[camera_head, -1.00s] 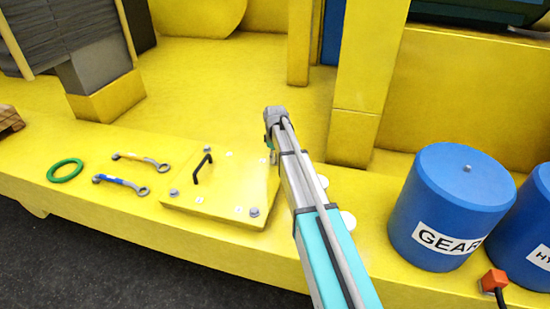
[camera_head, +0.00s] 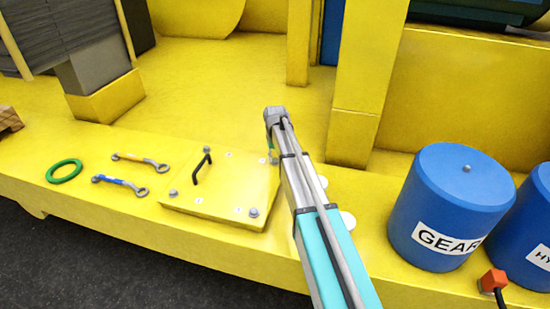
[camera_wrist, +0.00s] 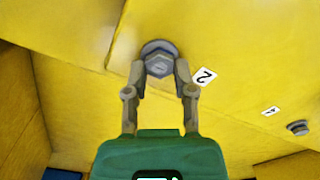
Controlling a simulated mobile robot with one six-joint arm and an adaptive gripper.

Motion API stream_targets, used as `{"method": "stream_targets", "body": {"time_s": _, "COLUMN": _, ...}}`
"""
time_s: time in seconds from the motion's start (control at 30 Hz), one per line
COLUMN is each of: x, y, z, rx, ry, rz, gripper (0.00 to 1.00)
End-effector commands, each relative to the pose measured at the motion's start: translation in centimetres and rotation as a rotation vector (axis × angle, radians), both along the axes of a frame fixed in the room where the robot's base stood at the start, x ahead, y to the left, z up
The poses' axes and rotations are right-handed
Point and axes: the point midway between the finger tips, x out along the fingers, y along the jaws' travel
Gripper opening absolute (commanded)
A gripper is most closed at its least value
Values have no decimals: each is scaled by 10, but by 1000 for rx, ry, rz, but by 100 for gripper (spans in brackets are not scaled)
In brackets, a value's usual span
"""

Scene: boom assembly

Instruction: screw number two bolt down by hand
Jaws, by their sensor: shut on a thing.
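The number two bolt (camera_wrist: 160,60) is a grey hex-head bolt with a round flange, near the edge of the yellow cover plate (camera_head: 222,196). A white label "2" (camera_wrist: 205,77) is beside it in the wrist view. My gripper (camera_wrist: 160,70) is shut on the bolt head, one finger on each side. In the head view, my gripper is at the plate's far right corner, largely hidden by my arm. The bolt's shank is hidden, so I cannot tell how deep it sits.
Two wrenches (camera_head: 121,185) and a green ring (camera_head: 65,171) lie to the left. A blue "GEAR" drum (camera_head: 450,205) stands to the right. A yellow post (camera_head: 362,90) rises behind my arm.

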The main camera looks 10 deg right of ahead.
Motion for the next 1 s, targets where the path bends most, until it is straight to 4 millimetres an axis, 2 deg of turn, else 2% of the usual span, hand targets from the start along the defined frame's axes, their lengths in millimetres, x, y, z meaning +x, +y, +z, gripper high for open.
{"method": "stream_targets", "body": {"time_s": 0.37, "x": 3, "y": 0, "z": 1, "rx": 0, "ry": -6, "rz": -6, "gripper": 0}}
{"method": "stream_targets", "body": {"time_s": 0.4, "x": 4, "y": 0, "z": 1, "rx": 0, "ry": -7, "rz": -6, "gripper": 39}}
{"method": "stream_targets", "body": {"time_s": 0.57, "x": 3, "y": 0, "z": 1, "rx": 0, "ry": -5, "rz": -5, "gripper": 69}}
{"method": "stream_targets", "body": {"time_s": 1.0, "x": 1, "y": 0, "z": 0, "rx": 0, "ry": -2, "rz": 0, "gripper": 69}}
